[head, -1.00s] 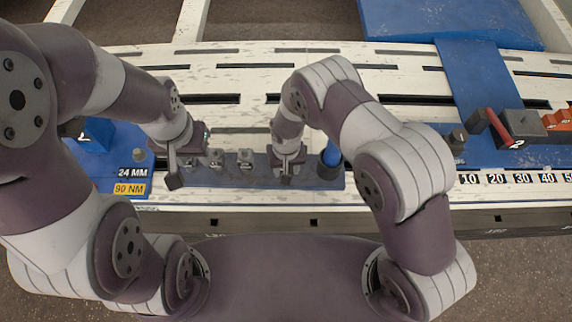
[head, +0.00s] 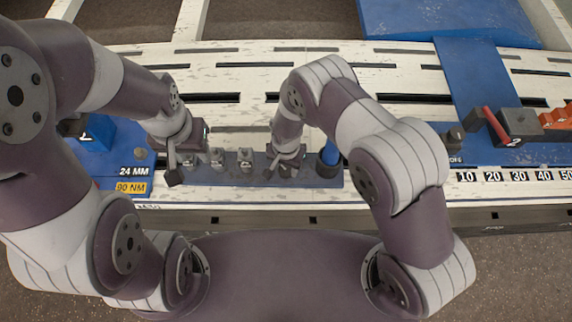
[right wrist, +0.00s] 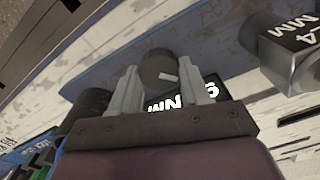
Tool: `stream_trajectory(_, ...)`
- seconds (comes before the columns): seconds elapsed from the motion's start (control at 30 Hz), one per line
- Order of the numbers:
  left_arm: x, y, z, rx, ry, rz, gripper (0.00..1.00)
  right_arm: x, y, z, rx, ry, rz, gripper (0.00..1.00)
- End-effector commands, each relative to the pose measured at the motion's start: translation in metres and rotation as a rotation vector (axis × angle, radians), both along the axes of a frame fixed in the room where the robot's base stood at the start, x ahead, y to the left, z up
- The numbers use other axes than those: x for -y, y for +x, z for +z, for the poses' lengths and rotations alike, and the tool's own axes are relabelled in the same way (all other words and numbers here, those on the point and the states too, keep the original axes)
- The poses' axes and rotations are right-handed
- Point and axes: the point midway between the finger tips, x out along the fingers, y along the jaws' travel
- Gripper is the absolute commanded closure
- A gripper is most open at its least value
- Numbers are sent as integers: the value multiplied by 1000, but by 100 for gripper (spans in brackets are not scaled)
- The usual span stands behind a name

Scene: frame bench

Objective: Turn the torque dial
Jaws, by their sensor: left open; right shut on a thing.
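The torque dial (right wrist: 160,68) is a dark round knob with a white mark, seen in the right wrist view between the two grey fingers of my right gripper (right wrist: 160,88). The fingers are shut on its sides. A black label with white "NM" lettering (right wrist: 165,105) sits beside it, partly hidden by a finger. In the head view my right gripper (head: 284,168) is at the blue-grey rail (head: 218,178) and hides the dial. My left gripper (head: 178,172) is open at the rail's left end. An orange "90 NM" sign (head: 131,188) lies at the left.
Grey sockets (head: 245,160) stand on the rail between my grippers; a "4 MM" one (right wrist: 292,45) is near the dial. A blue handle (head: 330,150) stands in a dark cup. A red-handled tool (head: 495,126) and number scale (head: 518,176) are at right.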

Motion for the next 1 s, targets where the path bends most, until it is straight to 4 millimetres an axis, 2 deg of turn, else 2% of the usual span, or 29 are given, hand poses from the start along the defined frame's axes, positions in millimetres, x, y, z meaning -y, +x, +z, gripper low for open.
stream_trajectory(0.33, 0, 0, 0, 0, 0, 0, 57, 0, 0, 0, 0, 1, -5, 84)
stream_trajectory(0.37, 0, 0, 0, 0, 0, 0, 57, 0, 0, 0, 0, 1, -5, 47)
stream_trajectory(0.4, 0, 0, 0, 0, 0, 0, 57, 0, 0, 0, 0, 1, -4, 34)
stream_trajectory(0.43, 0, 0, 0, 0, 0, 0, 57, 0, 0, 0, 0, 1, -4, 28)
stream_trajectory(0.67, 0, 0, 0, 0, 0, 0, 57, 0, 0, 0, 0, 1, -3, 28)
stream_trajectory(0.77, 0, 0, 3, 0, 0, 0, 57, 0, 0, 6, 1, 1, -3, 28)
stream_trajectory(0.87, 0, 0, 10, 0, 0, 0, 57, -1, 1, 26, 4, 2, -3, 28)
stream_trajectory(1.0, 0, 0, 21, 0, 0, 0, 57, -1, 1, 66, 4, 3, -3, 28)
